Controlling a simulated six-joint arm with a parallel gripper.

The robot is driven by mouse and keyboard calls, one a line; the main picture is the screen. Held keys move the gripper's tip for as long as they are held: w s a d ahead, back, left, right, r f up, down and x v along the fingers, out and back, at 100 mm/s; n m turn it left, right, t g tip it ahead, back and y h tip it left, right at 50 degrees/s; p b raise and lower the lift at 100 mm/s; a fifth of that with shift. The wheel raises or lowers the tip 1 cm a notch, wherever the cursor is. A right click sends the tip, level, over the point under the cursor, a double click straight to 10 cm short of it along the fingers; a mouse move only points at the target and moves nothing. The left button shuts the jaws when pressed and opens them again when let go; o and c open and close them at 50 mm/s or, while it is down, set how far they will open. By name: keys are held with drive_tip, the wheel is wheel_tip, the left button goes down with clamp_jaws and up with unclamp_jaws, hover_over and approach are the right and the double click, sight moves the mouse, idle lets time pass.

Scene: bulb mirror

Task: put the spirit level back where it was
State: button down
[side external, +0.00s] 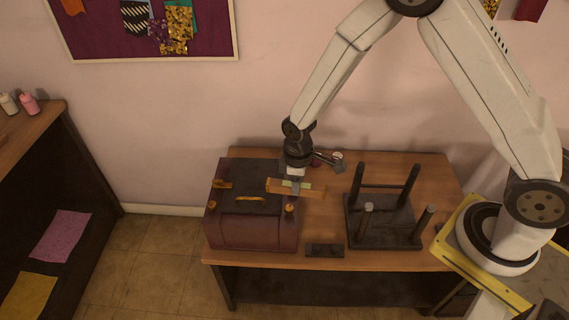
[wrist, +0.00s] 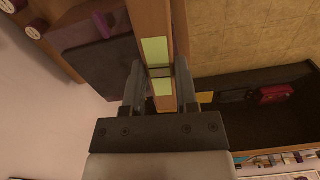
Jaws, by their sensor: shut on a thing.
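The spirit level (side external: 275,184) is a long orange-brown bar with a pale green patch. My gripper (side external: 297,184) is shut on it near its middle, pointing down. The level is roughly horizontal beside the upper right edge of a dark red box; I cannot tell whether it touches the box or hangs above it. In the wrist view the level (wrist: 154,18) runs lengthwise between the two fingers of my gripper (wrist: 160,75), with green patches either side of a dark band.
The dark red box (side external: 255,235) with a black top and orange knobs stands on the left of the wooden table (side external: 435,175). A dark upturned stool (side external: 383,222) stands to the right. A small dark block (side external: 325,250) lies at the front edge. Small items (side external: 337,164) lie behind my gripper.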

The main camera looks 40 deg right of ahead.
drive_tip(key=w+d+f+m, duration=0.25)
drive_tip(key=d+f, duration=0.35)
drive_tip(key=d, duration=0.3)
hover_over(319, 215)
wheel_tip(319, 215, down, 5)
drive_tip(key=shift+m, duration=0.25)
drive_tip(key=shift+f, duration=6.95)
drive_tip(key=shift+f, duration=2)
drive_tip(key=shift+f, duration=0.1)
drive_tip(key=shift+c, duration=1.8)
unclamp_jaws()
